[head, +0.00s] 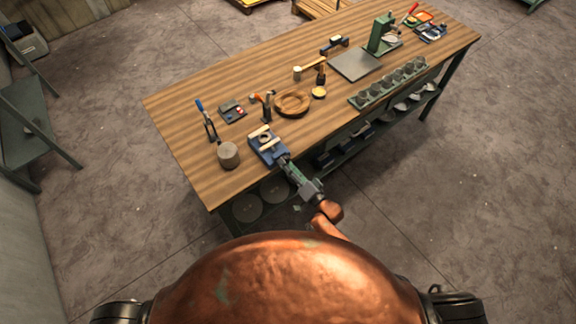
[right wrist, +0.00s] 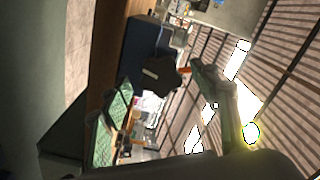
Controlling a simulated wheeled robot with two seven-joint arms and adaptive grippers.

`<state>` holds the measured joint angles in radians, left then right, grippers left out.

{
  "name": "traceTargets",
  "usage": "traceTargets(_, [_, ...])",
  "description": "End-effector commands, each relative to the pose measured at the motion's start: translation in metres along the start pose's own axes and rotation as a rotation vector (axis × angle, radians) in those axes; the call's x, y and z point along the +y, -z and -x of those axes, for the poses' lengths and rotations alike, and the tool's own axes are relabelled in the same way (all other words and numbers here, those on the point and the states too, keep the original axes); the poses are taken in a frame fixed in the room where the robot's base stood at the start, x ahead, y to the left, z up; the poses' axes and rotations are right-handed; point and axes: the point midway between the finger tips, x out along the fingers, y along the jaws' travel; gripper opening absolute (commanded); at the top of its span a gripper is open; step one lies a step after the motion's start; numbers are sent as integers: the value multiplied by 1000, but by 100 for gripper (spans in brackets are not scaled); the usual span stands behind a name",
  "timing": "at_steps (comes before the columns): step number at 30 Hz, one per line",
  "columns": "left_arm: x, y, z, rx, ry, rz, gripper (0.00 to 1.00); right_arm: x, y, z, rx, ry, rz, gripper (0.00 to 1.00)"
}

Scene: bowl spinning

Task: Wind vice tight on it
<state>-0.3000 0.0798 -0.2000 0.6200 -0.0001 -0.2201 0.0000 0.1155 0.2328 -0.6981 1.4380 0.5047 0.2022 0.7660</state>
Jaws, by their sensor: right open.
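The blue vice (head: 269,149) sits at the near edge of the workbench. A small pale piece with a round, ring-like part (head: 264,137) lies at its jaws; whether the jaws touch it I cannot tell. My right gripper (head: 288,166) is open at the front of the vice, by its handle end, which the fingers partly hide. In the right wrist view a dark blue block (right wrist: 137,58), likely the vice body, and a black hub-like part (right wrist: 160,76) show between the fingers. Contact with the handle cannot be told. My left gripper is out of view.
A green rack of cups (head: 388,83) is to the right. The floor in front is clear.

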Motion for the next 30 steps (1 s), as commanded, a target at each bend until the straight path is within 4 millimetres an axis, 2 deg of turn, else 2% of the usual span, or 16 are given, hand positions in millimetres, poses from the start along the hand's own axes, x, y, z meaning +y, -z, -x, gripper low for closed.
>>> traceTargets(8, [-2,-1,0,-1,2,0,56,1,0,7,0,-1,1,56])
traceTargets(11, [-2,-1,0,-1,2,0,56,2,0,21,0,-2,1,56])
traceTargets(21, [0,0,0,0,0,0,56,1,0,90,-1,-1,1,56])
traceTargets(27, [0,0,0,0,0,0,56,1,0,114,-1,-1,1,56])
traceTargets(30, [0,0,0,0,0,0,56,0,0,119,0,0,0,56])
